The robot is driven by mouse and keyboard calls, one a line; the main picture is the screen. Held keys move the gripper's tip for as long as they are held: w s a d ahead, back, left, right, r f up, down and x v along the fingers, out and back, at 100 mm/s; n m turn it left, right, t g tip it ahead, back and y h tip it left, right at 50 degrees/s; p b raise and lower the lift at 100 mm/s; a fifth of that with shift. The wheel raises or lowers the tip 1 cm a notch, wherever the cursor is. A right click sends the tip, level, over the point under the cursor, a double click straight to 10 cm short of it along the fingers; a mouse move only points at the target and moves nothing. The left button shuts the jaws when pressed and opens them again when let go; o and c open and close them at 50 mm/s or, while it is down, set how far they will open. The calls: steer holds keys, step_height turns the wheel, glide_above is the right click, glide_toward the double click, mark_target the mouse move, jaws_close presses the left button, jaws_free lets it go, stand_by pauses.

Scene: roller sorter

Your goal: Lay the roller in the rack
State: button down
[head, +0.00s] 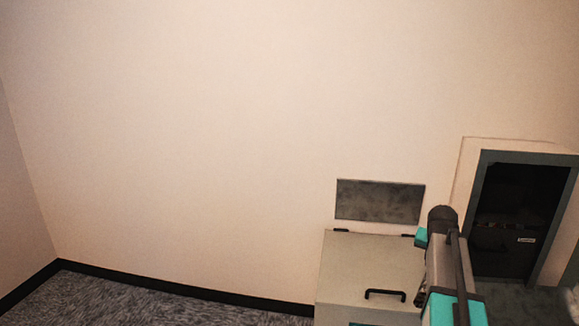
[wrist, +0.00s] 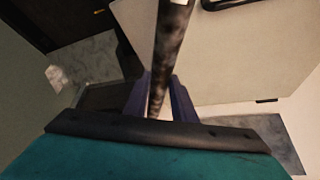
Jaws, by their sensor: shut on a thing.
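My gripper (wrist: 160,80) shows in the wrist view, its two purple-grey fingers closed around a dark, mottled rod, which looks like the roller (wrist: 172,38). The roller runs from between the fingers up to the top edge of that view, with a pale patch near the top. Its far end is out of the picture. In the head view my arm with teal parts stands at the lower right, and I cannot make out the fingers or the roller there. I cannot identify a rack in either view.
A pale cabinet (head: 365,262) with a black handle (head: 385,294) stands against the wall, below a grey panel (head: 379,201). Right of it is a dark-framed opening (head: 522,157) with a dark inside. Carpet floor (head: 150,305) is clear at the left.

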steer(key=w+a+r+n+t+y, duration=0.15)
steer(key=a+n, duration=0.25)
steer(key=a, duration=1.4)
steer(key=w+a+r+n+y, duration=0.2)
steer(key=a+n, duration=0.2)
steer(key=a, duration=1.4)
steer(key=f+b, duration=0.9)
steer(key=b, duration=0.1)
steer(key=shift+s+d+f, duration=0.2)
steer(key=shift+d+f, duration=0.05)
steer(key=s+r+p, duration=0.2)
steer(key=r+p, duration=0.8)
steer(key=r, duration=0.1)
steer(key=s+r+p, duration=0.3)
steer(key=r+p, duration=0.7)
steer(key=r, duration=0.1)
steer(key=shift+s+r, duration=0.2)
steer(key=shift+r, duration=0.15)
steer(key=shift+d, duration=0.1)
